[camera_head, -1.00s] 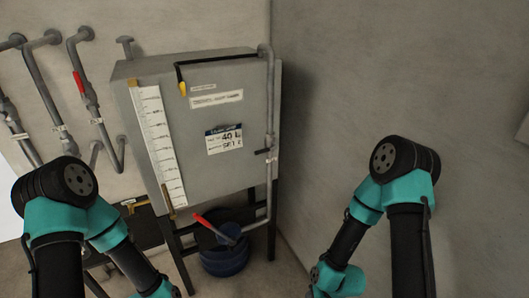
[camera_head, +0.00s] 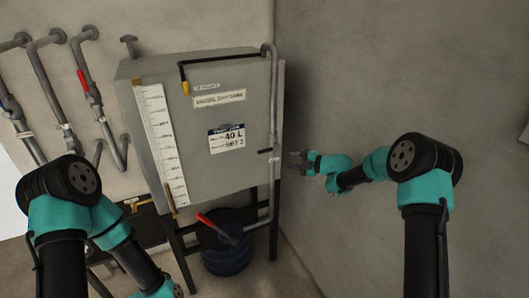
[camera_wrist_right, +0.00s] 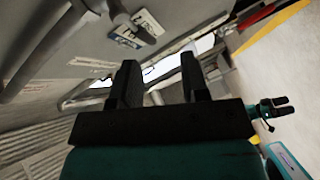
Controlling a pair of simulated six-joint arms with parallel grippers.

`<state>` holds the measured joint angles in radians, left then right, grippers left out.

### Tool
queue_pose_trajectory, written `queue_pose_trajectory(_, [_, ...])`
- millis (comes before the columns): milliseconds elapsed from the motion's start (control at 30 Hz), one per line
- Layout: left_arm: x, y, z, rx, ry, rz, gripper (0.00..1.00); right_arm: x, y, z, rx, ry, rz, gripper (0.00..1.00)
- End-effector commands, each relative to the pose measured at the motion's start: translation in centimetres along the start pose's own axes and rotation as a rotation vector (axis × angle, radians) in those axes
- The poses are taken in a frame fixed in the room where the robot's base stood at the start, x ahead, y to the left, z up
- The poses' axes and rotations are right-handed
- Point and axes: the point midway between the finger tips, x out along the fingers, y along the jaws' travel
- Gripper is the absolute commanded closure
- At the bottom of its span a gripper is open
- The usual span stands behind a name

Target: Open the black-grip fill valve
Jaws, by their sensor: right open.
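The black-grip fill valve (camera_head: 265,151) sits on the grey vertical pipe at the right edge of the grey tank. Its short black lever points left across the pipe, roughly level. My right gripper (camera_head: 297,161) is just right of the valve, pointing left at it, apart from it and empty. In the right wrist view the two black fingers of the gripper (camera_wrist_right: 160,80) stand apart with nothing between them. I cannot clearly pick out the black grip in that view. My left arm shows at the lower left, but its gripper is outside the head view.
A red-handled valve (camera_head: 213,226) is low under the tank by a blue drum (camera_head: 227,261). Wall pipes with another red handle (camera_head: 82,80) are left. Bare wall lies right.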

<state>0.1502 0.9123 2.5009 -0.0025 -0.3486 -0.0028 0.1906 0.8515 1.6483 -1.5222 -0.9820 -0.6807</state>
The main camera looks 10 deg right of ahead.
Motion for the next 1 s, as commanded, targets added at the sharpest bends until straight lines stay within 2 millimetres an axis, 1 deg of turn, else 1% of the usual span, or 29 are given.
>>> queue_pose_trajectory(33, [0.0, 0.0, 0.0, 0.0, 0.0, 0.0, 0.19, -0.1, 1.3, -0.2, -0.078, 0.03, -0.004, 0.58])
queue_pose_trajectory(100, [0.0, 0.0, 0.0, 0.0, 0.0, 0.0, 0.19, -0.1, 2.4, -0.6, -0.165, 0.069, -0.014, 0.58])
queue_pose_trajectory(200, [0.0, 0.0, 0.0, 0.0, 0.0, 0.0, 0.19, -0.1, 3.1, -1.0, -0.232, 0.1, -0.023, 0.58])
queue_pose_trajectory(533, [0.0, 0.0, 0.0, 0.0, 0.0, 0.0, 0.19, -0.1, 3.2, -1.1, -0.247, 0.107, -0.027, 0.58])
queue_pose_trajectory(667, [0.0, 0.0, 0.0, 0.0, 0.0, 0.0, 0.19, 0.3, 3.2, -1.1, -0.245, 0.107, -0.026, 0.58])
queue_pose_trajectory(767, [0.0, 0.0, 0.0, 0.0, 0.0, 0.0, 0.19, 1.0, 3.2, -1.2, -0.245, 0.108, -0.026, 0.58])
queue_pose_trajectory(867, [0.0, 0.0, 0.0, 0.0, 0.0, 0.0, 0.19, 2.1, 3.2, -1.4, -0.245, 0.108, -0.026, 0.58])
queue_pose_trajectory(1000, [0.0, 0.0, 0.0, 0.0, 0.0, 0.0, 0.19, 4.3, 3.1, -1.6, -0.245, 0.109, -0.026, 0.58])
